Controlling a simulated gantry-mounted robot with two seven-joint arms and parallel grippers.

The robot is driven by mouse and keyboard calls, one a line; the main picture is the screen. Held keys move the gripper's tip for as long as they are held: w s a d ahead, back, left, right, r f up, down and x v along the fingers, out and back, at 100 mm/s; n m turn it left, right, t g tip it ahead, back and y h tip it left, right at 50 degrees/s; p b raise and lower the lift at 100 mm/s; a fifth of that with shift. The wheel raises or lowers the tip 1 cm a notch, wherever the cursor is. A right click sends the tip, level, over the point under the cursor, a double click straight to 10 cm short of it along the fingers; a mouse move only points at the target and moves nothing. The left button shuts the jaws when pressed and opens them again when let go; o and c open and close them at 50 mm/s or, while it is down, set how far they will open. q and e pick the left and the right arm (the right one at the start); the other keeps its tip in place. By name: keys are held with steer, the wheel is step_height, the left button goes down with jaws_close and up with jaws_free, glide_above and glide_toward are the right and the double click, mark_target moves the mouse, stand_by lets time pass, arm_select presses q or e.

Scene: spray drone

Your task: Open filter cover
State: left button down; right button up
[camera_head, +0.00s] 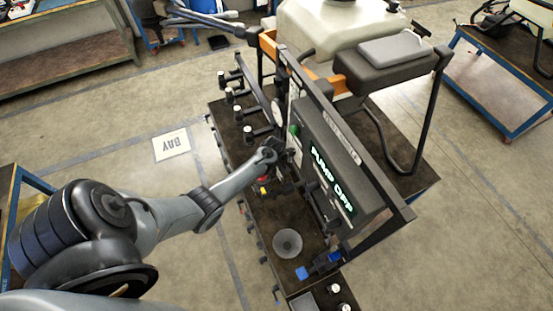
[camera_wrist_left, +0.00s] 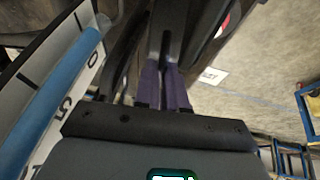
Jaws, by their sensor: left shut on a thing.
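In the head view my left gripper (camera_head: 272,153) is at the near side of the pump panel, next to a green button. In the left wrist view its two purple fingers (camera_wrist_left: 164,88) lie close together. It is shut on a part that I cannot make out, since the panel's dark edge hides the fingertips. I cannot single out the filter cover in either view. The dark pump control box (camera_head: 335,165) shows "PUMP OFF" on its screen. My right gripper is not in view.
A dark bench (camera_head: 262,215) carries several black valves, a grey round funnel-like disc (camera_head: 288,243) and a blue-handled fitting (camera_head: 318,266). A cream tank (camera_head: 335,30) stands behind. The floor (camera_head: 110,150) on the left is mostly clear.

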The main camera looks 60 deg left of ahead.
arm_select(q)
steer(key=shift+w, duration=0.3)
steer(key=c, duration=1.2)
jaws_free()
steer(key=shift+s, duration=0.1)
